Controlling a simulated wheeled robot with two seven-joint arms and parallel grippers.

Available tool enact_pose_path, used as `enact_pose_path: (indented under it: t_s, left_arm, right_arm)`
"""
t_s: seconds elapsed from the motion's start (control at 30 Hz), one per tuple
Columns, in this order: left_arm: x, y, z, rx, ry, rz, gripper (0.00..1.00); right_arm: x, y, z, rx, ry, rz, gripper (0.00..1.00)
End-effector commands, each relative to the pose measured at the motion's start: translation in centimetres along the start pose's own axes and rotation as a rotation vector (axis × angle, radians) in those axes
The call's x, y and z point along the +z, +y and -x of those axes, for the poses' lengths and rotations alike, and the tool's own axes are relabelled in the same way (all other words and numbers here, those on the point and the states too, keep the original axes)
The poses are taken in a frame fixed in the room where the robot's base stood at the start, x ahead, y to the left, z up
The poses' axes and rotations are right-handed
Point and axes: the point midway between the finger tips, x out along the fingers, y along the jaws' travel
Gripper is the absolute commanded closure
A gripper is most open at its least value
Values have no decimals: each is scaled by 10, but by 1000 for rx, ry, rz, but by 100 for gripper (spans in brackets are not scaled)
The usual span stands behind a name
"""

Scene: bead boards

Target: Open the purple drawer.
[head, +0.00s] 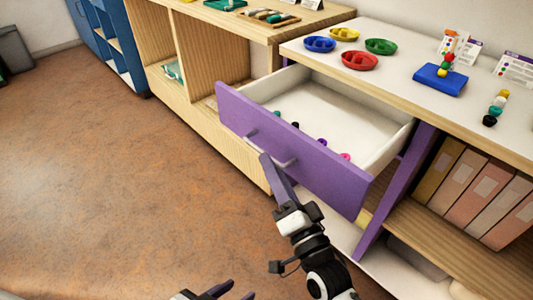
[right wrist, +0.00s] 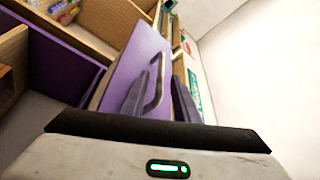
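The purple drawer (head: 320,172) stands pulled well out of its cabinet, its white inside showing. Its grey bar handle (head: 285,163) is on the front panel; it also shows in the right wrist view (right wrist: 160,76). My right gripper (head: 266,160) is at the handle. In the right wrist view its two dark fingers (right wrist: 160,98) are apart, with the handle appearing between them; whether they touch it I cannot tell. My left gripper (head: 234,291) is low at the bottom edge, its fingers apart and empty, away from the drawer.
Several small beads (head: 322,142) lie in the drawer. The white top (head: 400,75) holds coloured dishes (head: 360,61) and a blue bead board (head: 439,79). Binders (head: 465,178) stand on the shelf at right. The brown floor (head: 110,170) at left is clear.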

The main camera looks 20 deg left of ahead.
Motion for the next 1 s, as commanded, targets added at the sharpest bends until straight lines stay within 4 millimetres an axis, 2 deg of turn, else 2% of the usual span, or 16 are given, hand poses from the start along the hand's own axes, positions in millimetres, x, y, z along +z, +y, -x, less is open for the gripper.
enact_pose_path:
  t_s: [0.1, 0.33, 0.47, 1.0]
  left_arm:
    - [0, 0, 2, -1, -7, -4, 62]
    - [2, -2, 0, -4, -15, -9, 62]
    - [0, -2, -1, -5, -11, -11, 62]
    - [2, -3, 2, -4, -14, -15, 62]
  right_arm:
    - [0, 0, 25, 1, -1, 0, 72]
    - [0, -1, 54, -1, 0, 0, 72]
    - [0, 0, 59, -1, 0, 0, 72]
    - [0, 0, 59, -1, 0, 0, 72]
